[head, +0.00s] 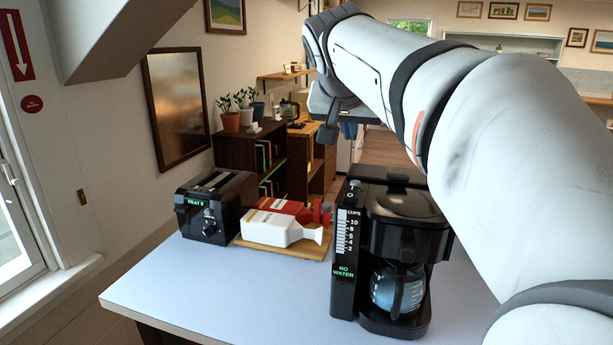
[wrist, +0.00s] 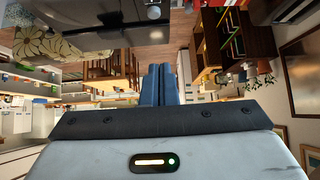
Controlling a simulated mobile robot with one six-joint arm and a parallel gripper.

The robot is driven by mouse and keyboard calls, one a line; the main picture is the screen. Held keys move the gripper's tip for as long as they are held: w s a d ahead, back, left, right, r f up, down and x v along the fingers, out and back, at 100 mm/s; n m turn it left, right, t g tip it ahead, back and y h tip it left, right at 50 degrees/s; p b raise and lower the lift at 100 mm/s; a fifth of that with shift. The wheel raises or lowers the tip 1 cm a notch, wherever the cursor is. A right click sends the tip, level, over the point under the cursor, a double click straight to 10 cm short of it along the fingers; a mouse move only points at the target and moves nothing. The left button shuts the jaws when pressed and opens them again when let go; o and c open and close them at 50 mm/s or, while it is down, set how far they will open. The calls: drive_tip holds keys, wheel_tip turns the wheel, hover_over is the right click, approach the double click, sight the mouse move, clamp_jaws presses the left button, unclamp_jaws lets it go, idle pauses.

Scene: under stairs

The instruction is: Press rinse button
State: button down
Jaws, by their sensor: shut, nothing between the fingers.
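A black coffee maker (head: 372,262) stands on the pale table, with a glass carafe (head: 396,290) holding bluish liquid. Its front shows a cup scale and green "NO WATER" text. A small round control (head: 351,194) sits near its top left; no "rinse" label is readable. My gripper (head: 348,131) is above and behind the coffee maker, apart from it and partly hidden by my wrist. In the wrist view, its blue fingers (wrist: 158,86) are together and empty. A dark body with a round grey knob (wrist: 153,12) shows at the top there; I cannot tell what it is.
A black toaster (head: 214,207) reading "HEAT 5" stands left on the table. The table's front left is clear. Sloping stairs (head: 120,35) overhang the upper left.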

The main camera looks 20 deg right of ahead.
drive_tip(key=shift+d, duration=0.25)
drive_tip(key=p, duration=0.1)
hover_over(356, 183)
drive_tip(key=f, duration=0.7)
drive_tip(key=shift+s+a, duration=0.25)
drive_tip(key=shift+s, duration=0.05)
wheel_tip(356, 183, down, 3)
drive_tip(key=shift+r, duration=0.15)
drive_tip(key=shift+f, duration=0.75)
